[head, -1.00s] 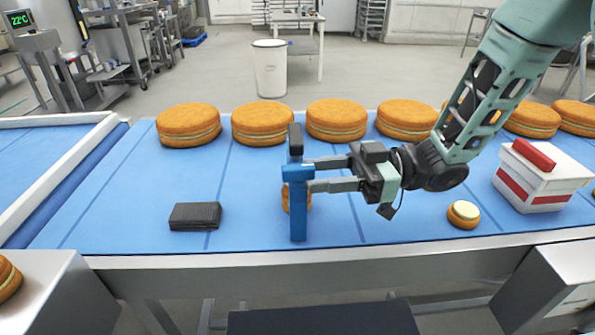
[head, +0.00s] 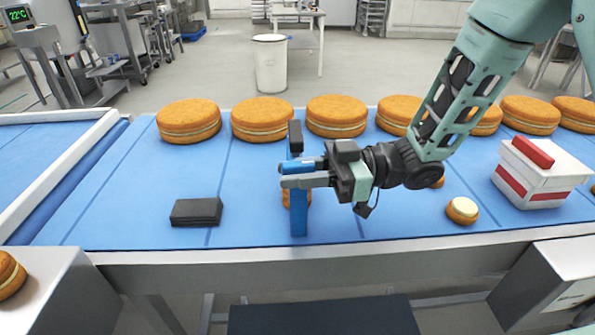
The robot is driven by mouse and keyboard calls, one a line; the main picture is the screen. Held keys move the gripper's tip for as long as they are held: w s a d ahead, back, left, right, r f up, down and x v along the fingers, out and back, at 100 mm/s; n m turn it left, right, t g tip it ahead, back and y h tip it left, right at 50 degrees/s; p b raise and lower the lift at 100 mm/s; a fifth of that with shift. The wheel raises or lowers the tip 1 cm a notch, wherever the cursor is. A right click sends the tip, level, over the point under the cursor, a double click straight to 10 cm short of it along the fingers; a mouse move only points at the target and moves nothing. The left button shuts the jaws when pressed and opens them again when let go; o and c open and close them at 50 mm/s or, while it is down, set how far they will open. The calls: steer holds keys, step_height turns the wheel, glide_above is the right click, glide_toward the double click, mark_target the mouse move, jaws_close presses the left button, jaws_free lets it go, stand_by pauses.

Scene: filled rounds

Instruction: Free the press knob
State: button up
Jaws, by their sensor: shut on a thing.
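The press stands near the middle of the blue belt. It shows as a blue upright post (head: 298,218) with a dark block (head: 295,138) at its upper rear. My gripper (head: 288,175) reaches in from the right and is shut on the blue knob (head: 292,167) at the top of the post. The fingers cover much of the knob, and its exact shape is hidden. A small filled biscuit (head: 286,198) shows partly behind the post, mostly hidden.
A dark flat block (head: 196,211) lies left of the press. A row of large filled rounds (head: 262,119) lines the far side. A small round (head: 462,210) and a white box with red trim (head: 541,171) are at right. The belt left of the post is mostly clear.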

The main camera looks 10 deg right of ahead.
steer(key=n+g+p, duration=0.1)
steer(key=n+g, duration=0.1)
steer(key=g, duration=0.1)
steer(key=shift+r+g+h, duration=0.1)
steer(key=shift+g+h, duration=0.2)
steer(key=shift+n+g+h+p, duration=0.4)
steer(key=shift+n+g+h, duration=0.2)
steer(key=shift+n+g, duration=0.85)
steer(key=o, duration=0.9)
steer(key=shift+c, duration=0.2)
steer(key=b+v, duration=0.2)
steer(key=v, duration=1.5)
steer(key=shift+w+f+b, duration=0.2)
steer(key=shift+w+b, duration=0.1)
steer(key=shift+b, duration=0.1)
steer(key=shift+d, duration=0.15)
